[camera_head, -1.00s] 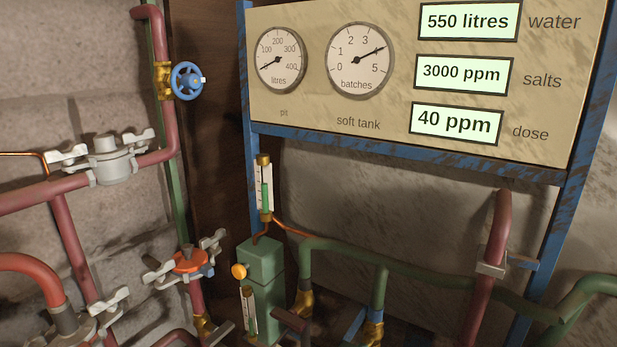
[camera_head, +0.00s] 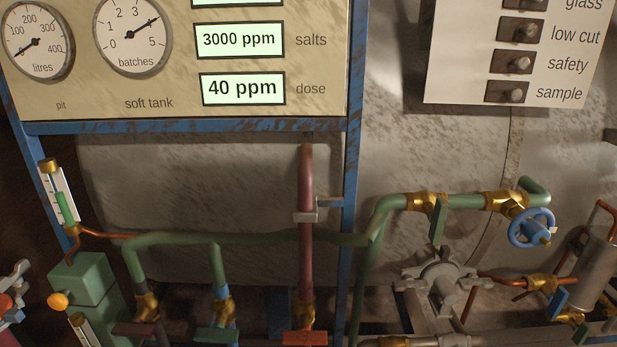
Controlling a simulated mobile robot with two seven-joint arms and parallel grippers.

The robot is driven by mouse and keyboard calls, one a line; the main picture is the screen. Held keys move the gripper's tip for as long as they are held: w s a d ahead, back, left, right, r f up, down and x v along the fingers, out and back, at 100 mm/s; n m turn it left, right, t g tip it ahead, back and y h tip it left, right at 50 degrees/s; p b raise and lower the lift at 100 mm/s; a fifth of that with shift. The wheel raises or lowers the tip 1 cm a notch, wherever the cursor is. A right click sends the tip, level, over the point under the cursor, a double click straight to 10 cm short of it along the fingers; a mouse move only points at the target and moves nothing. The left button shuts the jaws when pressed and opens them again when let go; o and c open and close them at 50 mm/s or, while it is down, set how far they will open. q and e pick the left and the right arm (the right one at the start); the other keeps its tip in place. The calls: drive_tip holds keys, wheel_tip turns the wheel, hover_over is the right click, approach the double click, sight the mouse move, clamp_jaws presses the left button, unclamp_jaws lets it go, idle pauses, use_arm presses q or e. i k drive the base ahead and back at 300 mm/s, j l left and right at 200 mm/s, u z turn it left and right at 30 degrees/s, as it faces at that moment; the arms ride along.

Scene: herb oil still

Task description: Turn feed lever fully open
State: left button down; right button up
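No label in view names the feed lever, so I cannot tell which lever it is. Several valve levers show: a brown one (camera_head: 135,329), a green one (camera_head: 217,335) and a red one (camera_head: 305,338) low along the front pipes. Another green lever (camera_head: 438,221) hangs from a brass valve on the green pipe at right. A small blue lever (camera_head: 558,299) sits at a brass valve further right. Neither of my grippers is in view.
A gauge panel (camera_head: 325,60) in a blue frame stands at upper left, with a white switch board (camera_head: 460,60) at upper right. A blue handwheel (camera_head: 531,228) and a grey pump-like body (camera_head: 443,280) are at right. Pipes crowd the lower area.

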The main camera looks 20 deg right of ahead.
sight(437, 217)
drive_tip(key=k+l+z, duration=0.1)
drive_tip(key=z, duration=1.15)
drive_tip(key=l, duration=0.1)
